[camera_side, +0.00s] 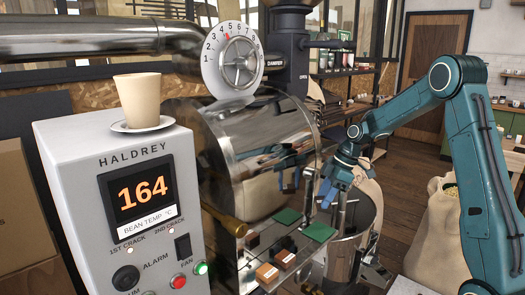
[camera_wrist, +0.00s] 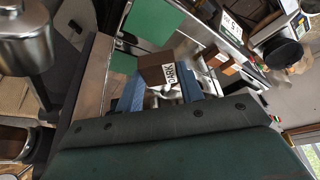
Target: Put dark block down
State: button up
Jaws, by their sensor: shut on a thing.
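The dark block (camera_wrist: 157,70) is a small dark brown block with a white label reading DARK, seen in the wrist view. My gripper (camera_wrist: 161,92) has its two blue fingers on either side of the block and is shut on it. In the side view my gripper (camera_side: 319,190) is in front of the steel drum, above the shelf with green squares. The block is hard to make out there. A green square (camera_wrist: 155,22) lies beyond the block in the wrist view, and another green square (camera_wrist: 124,63) is partly hidden beside it.
Green squares (camera_side: 319,232) lie on the shelf below the drum (camera_side: 265,150). Brown blocks with pale labels, one at the front (camera_side: 267,274), stand along it. A grey control box (camera_side: 120,190) carries a cup (camera_side: 138,97) on a saucer. A sack (camera_side: 434,235) stands at right.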

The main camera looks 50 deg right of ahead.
send_over(317, 232)
jog(key=d, duration=0.1)
jog(key=f, duration=0.5)
jog(key=shift+s+d, duration=0.1)
jog(key=shift+s, duration=0.3)
jog(key=shift+f, duration=2.1)
jog(key=shift+f, duration=0.15)
jog(key=o, duration=1)
jog(key=v, duration=1.2)
